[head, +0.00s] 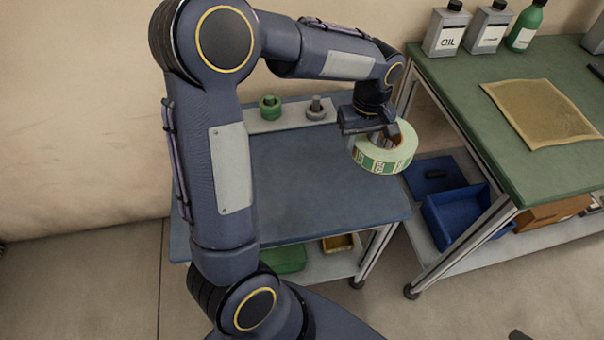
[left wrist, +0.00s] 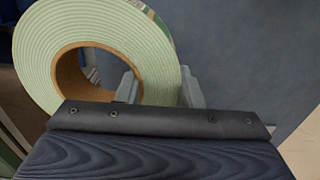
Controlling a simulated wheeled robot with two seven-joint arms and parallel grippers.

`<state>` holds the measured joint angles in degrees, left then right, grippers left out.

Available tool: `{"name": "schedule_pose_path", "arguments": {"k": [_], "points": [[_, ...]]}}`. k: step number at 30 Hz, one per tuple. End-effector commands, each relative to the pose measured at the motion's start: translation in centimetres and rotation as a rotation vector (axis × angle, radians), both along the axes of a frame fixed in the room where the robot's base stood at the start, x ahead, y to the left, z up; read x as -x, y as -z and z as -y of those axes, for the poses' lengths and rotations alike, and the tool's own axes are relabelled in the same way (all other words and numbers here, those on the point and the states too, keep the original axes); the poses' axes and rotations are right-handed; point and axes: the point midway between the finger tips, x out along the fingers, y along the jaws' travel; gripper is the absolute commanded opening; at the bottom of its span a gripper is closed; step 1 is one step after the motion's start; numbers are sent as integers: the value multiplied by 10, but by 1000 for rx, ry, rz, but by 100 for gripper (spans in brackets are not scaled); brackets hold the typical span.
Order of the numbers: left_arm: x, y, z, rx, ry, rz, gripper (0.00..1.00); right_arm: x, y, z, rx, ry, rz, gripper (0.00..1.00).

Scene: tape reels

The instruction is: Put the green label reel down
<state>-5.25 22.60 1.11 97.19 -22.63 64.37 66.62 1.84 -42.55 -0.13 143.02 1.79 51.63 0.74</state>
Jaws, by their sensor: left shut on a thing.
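The green label reel (head: 385,155) is a pale green roll with a brown core and green printed labels on its outer side. It is at the right end of the blue-topped table (head: 310,185), near the table's right edge. My left gripper (head: 382,136) is shut on the reel's ring wall. In the left wrist view the reel (left wrist: 95,45) fills the upper left, with one finger inside the core and one outside; the gripper (left wrist: 160,88) shows below. I cannot tell whether the reel touches the tabletop. My right gripper is not in view.
A grey strip at the table's back holds a small green reel (head: 269,108) and a grey post (head: 315,107). A green bench (head: 460,95) with bottles and a tan sheet (head: 541,113) stands to the right. The blue tabletop's middle is clear.

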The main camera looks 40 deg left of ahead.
Motion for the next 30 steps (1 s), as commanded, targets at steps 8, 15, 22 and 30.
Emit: {"name": "schedule_pose_path", "arguments": {"k": [8,15,22,30], "points": [[30,36,-59,-1,-3,-2,0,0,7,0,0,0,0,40],[43,70,-84,-1,1,1,0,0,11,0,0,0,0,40],[46,81,-93,0,2,1,0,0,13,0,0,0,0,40],[48,115,-96,-1,3,1,0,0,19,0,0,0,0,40]]}}
